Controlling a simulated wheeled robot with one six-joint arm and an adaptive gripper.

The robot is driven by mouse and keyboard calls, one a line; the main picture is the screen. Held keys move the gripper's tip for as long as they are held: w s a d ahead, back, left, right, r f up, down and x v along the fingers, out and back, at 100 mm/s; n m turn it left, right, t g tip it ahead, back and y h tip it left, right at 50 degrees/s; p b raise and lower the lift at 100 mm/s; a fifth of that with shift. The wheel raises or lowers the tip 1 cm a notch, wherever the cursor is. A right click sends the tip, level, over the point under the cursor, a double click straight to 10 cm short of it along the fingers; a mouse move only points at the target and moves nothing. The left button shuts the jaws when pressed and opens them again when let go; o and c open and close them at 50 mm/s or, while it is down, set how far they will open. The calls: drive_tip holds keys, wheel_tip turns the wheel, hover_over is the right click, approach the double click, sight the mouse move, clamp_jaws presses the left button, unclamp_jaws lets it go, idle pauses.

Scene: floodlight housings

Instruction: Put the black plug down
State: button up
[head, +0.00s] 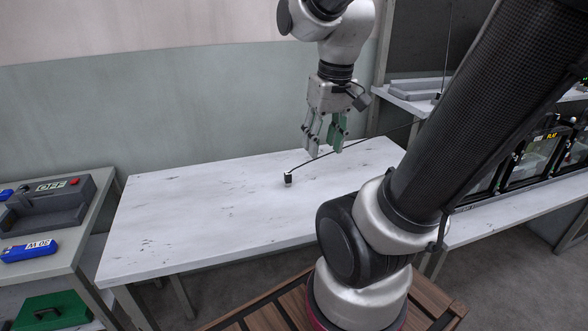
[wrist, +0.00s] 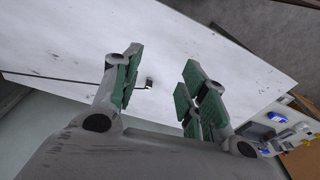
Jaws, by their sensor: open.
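The black plug (head: 288,179) stands on the white table (head: 190,200), with a dark cable running from it to the right, past my gripper. In the wrist view the plug (wrist: 149,83) lies on the table beyond the fingertips, between their lines, nearer the left finger. My gripper (head: 326,152) is open and empty above the table, to the right of the plug and apart from it. Its green-padded fingers (wrist: 158,80) are spread in the wrist view. Part of the cable is hidden behind the left finger there.
At left, a side bench holds a grey fixture marked OFF (head: 50,203) and a blue labelled block (head: 29,250). A green case (head: 53,310) is below. Floodlight housings (head: 526,160) stand on the right bench. Most of the white table is bare.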

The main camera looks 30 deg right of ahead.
drive_tip(key=w+d+f+m+g+y, duration=0.2)
drive_tip(key=w+d+f+m+y, duration=0.1)
drive_tip(key=w+f+m, duration=0.7)
drive_tip(key=m+t, duration=0.1)
drive_tip(key=m, duration=0.8)
hover_over(288, 173)
drive_tip(key=d, duration=0.2)
drive_tip(key=x, duration=0.7)
drive_tip(key=shift+s+f, duration=0.15)
drive_tip(key=shift+f, duration=0.15)
clamp_jaws()
